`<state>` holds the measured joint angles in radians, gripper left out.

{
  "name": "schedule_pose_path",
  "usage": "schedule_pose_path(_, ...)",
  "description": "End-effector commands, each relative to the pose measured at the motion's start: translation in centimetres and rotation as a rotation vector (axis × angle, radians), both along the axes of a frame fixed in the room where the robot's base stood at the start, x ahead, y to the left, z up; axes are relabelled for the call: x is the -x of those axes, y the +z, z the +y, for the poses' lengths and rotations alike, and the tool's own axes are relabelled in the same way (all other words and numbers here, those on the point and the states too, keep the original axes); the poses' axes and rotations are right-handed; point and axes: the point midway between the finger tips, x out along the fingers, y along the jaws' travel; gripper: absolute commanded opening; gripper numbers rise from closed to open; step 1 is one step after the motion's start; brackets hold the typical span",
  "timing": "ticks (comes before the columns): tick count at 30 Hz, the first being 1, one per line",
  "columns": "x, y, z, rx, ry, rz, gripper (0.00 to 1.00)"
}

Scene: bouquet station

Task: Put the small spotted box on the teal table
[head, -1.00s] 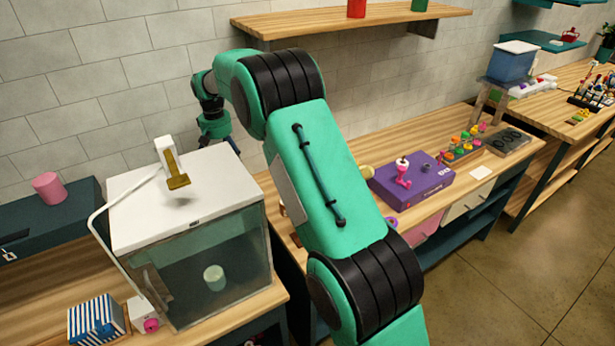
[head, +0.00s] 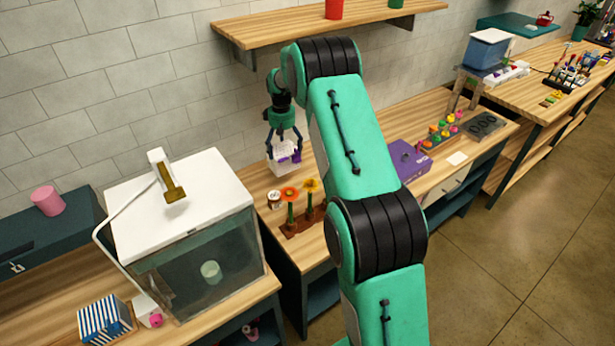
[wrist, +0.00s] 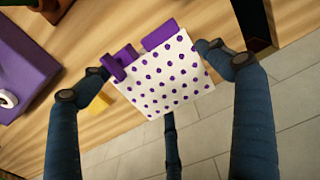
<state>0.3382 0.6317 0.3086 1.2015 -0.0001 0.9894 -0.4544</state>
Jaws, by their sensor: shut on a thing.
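The small spotted box (head: 283,166), white with purple dots and purple parts on top, is held in my gripper (head: 285,148). A dark teal surface (head: 70,232) is at the left, and a teal surface (head: 515,25) is at the far upper right. I cannot tell which is the teal table.
A glass tank with a white lid (head: 180,190) stands left of my gripper. Orange and yellow flowers (head: 290,194) stand in front of the box. A wooden wall shelf (head: 330,24) hangs above. A purple box (head: 408,160) is to the right. A pink cylinder (head: 47,201) stands on the dark teal surface.

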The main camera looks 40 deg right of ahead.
Motion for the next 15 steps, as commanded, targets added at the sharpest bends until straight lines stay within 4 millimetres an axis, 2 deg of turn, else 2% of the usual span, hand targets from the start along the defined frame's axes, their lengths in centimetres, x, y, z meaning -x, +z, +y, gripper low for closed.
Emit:
schedule_pose_path(1, 0.7, 0.6, -1.8, 0.0, -0.005, 0.0, 0.32)
schedule_pose_path(6, 2.5, 1.0, -6.1, -0.002, 0.0, 0.004, 0.32)
schedule_pose_path(10, 3.5, 1.0, -8.0, -0.002, 0.003, 0.006, 0.32)
schedule_pose_path(15, 4.0, 1.0, -9.0, -0.003, 0.007, 0.007, 0.32)
